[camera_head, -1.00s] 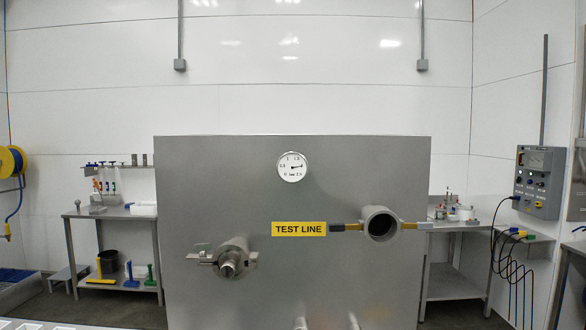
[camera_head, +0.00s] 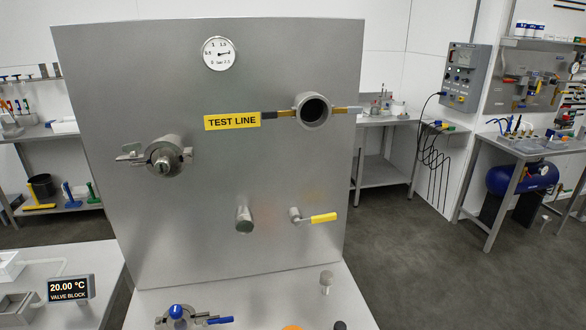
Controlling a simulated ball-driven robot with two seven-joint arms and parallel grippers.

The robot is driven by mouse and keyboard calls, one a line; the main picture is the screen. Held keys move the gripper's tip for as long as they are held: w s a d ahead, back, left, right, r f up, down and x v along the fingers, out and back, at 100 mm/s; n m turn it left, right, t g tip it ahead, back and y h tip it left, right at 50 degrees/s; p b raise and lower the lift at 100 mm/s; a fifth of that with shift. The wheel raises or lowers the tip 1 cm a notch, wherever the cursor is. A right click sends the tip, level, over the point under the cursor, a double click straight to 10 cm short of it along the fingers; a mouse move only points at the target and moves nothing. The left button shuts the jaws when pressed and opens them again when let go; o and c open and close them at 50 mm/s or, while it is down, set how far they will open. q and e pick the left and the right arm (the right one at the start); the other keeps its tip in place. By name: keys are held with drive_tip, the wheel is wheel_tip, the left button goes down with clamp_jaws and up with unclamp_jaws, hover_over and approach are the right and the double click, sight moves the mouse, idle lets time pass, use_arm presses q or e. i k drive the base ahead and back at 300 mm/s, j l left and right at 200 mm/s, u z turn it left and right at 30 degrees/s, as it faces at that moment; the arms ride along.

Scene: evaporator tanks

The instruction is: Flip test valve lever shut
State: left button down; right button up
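A grey metal panel (camera_head: 130,75) stands ahead in the head view. It carries a yellow TEST LINE label (camera_head: 232,121). A valve with a yellow lever (camera_head: 323,217) sits low on the right of the panel, its lever pointing right and nearly level. Below, a fitting with a blue knob and a blue lever (camera_head: 220,320) stands on the white bench at the bottom edge. I cannot tell from the picture which lever is the test valve. Neither of my grippers shows in the view.
A pressure gauge (camera_head: 220,54), a round open port (camera_head: 313,109), a clamped fitting (camera_head: 164,156) and a short pipe stub (camera_head: 244,219) stick out of the panel. Floor (camera_head: 400,255) is open to the right.

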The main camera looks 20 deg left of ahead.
sight(331, 216)
drive_tip(key=l+u, duration=0.1)
drive_tip(key=u, duration=0.3)
drive_tip(key=k+l+u, duration=0.1)
drive_tip(key=u, duration=0.3)
drive_tip(key=k+l+u, duration=0.1)
drive_tip(key=u, duration=0.3)
drive_tip(key=k+u, duration=0.1)
drive_tip(key=u, duration=0.3)
